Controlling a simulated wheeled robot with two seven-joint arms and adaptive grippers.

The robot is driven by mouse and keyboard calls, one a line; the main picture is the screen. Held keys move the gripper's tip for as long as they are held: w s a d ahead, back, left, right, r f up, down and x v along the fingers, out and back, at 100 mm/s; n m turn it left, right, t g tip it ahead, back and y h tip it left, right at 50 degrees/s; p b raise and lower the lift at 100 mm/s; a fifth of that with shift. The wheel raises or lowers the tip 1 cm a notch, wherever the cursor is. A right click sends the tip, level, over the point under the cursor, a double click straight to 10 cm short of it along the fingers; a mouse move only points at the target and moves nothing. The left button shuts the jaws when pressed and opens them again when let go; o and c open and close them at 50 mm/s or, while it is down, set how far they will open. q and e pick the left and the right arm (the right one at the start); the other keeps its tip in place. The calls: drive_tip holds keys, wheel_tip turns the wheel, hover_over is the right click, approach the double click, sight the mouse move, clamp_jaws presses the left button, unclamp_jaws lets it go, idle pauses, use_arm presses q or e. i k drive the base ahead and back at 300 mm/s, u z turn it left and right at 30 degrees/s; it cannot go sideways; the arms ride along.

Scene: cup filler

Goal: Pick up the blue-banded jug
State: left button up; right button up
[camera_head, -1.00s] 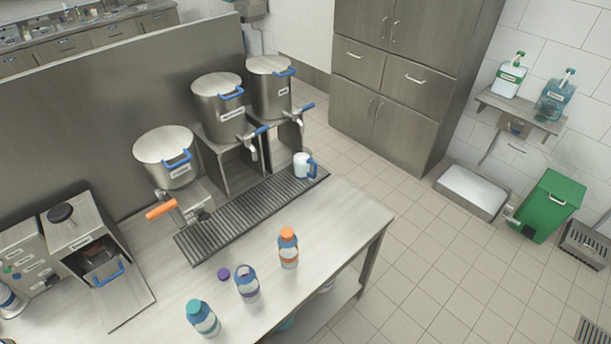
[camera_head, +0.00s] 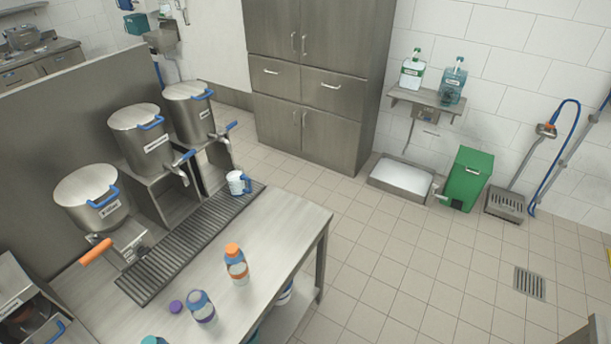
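A white jug or mug with a blue handle (camera_head: 238,182) stands upright at the far end of the drip grate, below the taps. A second white and blue item (camera_head: 285,292) is partly hidden on the shelf under the counter. I cannot tell which of the two is the blue-banded jug, as any band is too small to make out. Neither of my grippers is in view.
The drip grate (camera_head: 190,242) runs along the steel counter (camera_head: 277,238) below several lidded urns with taps. A bottle with an orange cap (camera_head: 236,264) and a purple-banded bottle (camera_head: 201,307) stand in front, beside a purple cap (camera_head: 176,306). The tiled floor (camera_head: 420,270) right of the counter is clear.

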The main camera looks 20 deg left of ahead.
sight(235, 176)
drive_tip(key=z, duration=0.65)
drive_tip(key=i, duration=3.25)
drive_tip(key=u, duration=3.15)
drive_tip(key=i, duration=0.5)
